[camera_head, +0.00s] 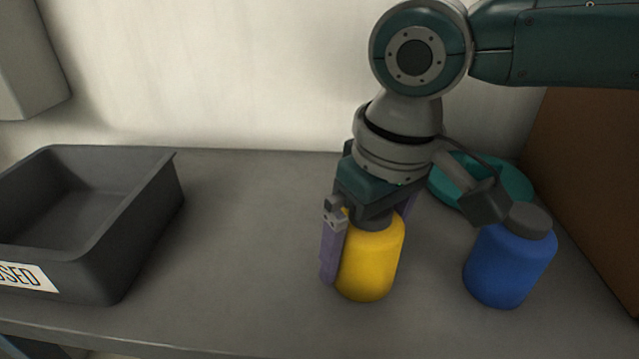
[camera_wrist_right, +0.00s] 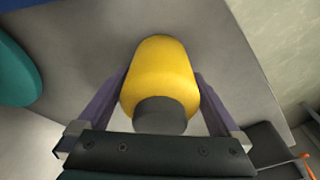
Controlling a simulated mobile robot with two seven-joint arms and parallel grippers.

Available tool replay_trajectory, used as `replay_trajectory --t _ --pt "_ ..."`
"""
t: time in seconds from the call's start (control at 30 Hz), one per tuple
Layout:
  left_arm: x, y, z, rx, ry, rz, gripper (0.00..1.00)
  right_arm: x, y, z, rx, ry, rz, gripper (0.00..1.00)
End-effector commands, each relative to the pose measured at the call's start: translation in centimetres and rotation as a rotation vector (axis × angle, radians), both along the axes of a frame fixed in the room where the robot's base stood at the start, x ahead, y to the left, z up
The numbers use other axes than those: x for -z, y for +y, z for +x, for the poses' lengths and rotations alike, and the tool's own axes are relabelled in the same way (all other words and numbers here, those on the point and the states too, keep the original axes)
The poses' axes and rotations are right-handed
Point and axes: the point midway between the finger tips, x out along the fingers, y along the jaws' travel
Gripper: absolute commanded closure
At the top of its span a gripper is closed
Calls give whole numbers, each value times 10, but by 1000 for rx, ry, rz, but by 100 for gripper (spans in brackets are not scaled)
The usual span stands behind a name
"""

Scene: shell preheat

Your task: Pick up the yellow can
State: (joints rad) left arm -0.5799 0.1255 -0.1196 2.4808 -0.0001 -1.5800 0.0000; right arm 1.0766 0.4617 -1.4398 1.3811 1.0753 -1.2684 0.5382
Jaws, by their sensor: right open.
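The yellow can (camera_head: 371,262) stands upright on the grey table, with a dark grey cap partly hidden by my gripper. My right gripper (camera_head: 352,270) comes down over it from above, its purple fingers on either side of the can. In the right wrist view the yellow can (camera_wrist_right: 161,75) lies between the two fingers of the right gripper (camera_wrist_right: 163,95), its dark cap towards the palm. The jaws are open, and a small gap shows beside the can. My left gripper is not in view.
A blue can (camera_head: 508,264) with a dark cap stands close on the right. A teal round object (camera_head: 487,180) lies behind. A dark grey bin (camera_head: 140,235) with a partly visible label stands at left. A brown panel (camera_head: 590,170) bounds the right. Table between bin and can is clear.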

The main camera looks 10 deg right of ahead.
Motion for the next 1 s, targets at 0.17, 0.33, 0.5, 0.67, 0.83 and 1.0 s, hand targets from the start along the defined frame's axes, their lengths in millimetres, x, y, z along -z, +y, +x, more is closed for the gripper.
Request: replay_trajectory --t 0.17,0.33,0.5,0.67,0.83,1.0 --pt "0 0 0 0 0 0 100 1 0 0 -1 0 0 0" --pt "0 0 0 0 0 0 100 0 0 0 -1 0 0 15" --pt "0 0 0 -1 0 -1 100 0 0 0 -1 0 1 34" --pt "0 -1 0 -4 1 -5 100 0 0 0 -1 0 1 52" --pt "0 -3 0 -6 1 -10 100 0 0 0 -1 0 1 71" --pt "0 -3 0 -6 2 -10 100 0 0 0 -1 0 1 90"
